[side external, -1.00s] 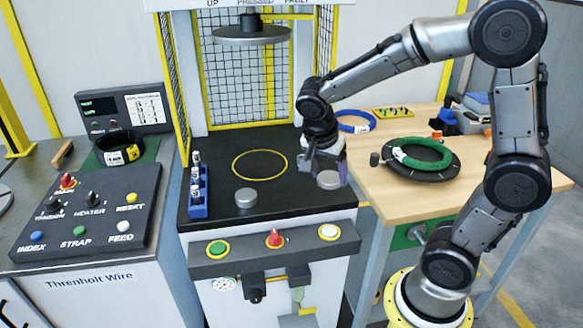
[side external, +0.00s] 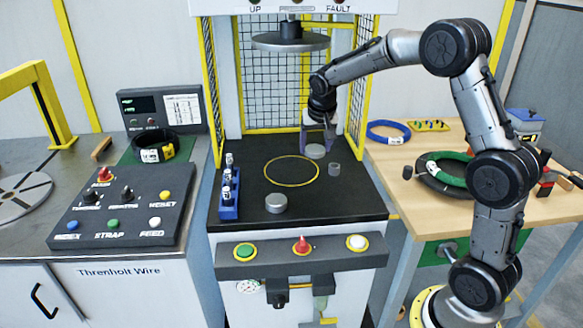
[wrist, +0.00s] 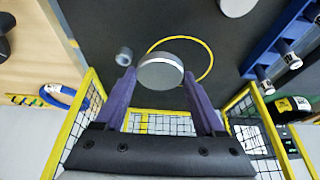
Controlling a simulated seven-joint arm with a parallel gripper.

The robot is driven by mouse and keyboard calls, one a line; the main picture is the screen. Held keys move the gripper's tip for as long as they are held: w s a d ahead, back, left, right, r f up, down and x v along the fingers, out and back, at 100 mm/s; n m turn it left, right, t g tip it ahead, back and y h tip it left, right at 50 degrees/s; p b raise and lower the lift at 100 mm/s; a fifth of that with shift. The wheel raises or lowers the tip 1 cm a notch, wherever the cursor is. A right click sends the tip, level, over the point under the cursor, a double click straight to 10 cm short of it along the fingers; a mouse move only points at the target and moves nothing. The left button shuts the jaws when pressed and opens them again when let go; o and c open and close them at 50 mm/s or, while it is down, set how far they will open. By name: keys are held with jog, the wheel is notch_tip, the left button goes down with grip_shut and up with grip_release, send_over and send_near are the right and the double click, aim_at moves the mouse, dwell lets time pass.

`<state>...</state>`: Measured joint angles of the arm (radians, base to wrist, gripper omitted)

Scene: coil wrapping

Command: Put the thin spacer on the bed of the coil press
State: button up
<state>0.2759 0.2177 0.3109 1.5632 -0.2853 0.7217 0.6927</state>
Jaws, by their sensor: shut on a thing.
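My gripper (side external: 317,140) is shut on a flat light-grey disc, the thin spacer (side external: 315,152), at the right rear of the black press bed (side external: 345,205). In the wrist view the spacer (wrist: 160,74) sits between the two purple fingertips. It looks held above the bed, but the exact gap is hard to tell. A yellow ring (side external: 268,177) marks the bed's middle, to the left of the held spacer. A second, thicker-looking grey disc (side external: 276,204) lies on the bed in front of the ring.
A small grey cylinder (side external: 334,169) stands on the bed near my gripper. A blue rack (side external: 229,205) with small bottles is at the bed's left edge. The round press plate (side external: 290,43) hangs overhead, with mesh guards (side external: 270,100) behind. The ring's inside is clear.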

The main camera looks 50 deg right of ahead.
send_near(291, 169)
jog(key=shift+w+d+f, duration=0.25)
jog(key=shift+d+f, duration=0.25)
jog(key=shift+d, duration=0.15)
jog(key=shift+w+d+f, duration=0.15)
jog(key=shift+w+f, duration=0.35)
jog(key=shift+f, duration=0.1)
jog(key=shift+w+f, duration=0.1)
jog(key=shift+f, duration=1.55)
jog(key=shift+f, duration=0.1)
jog(key=o, duration=1.4)
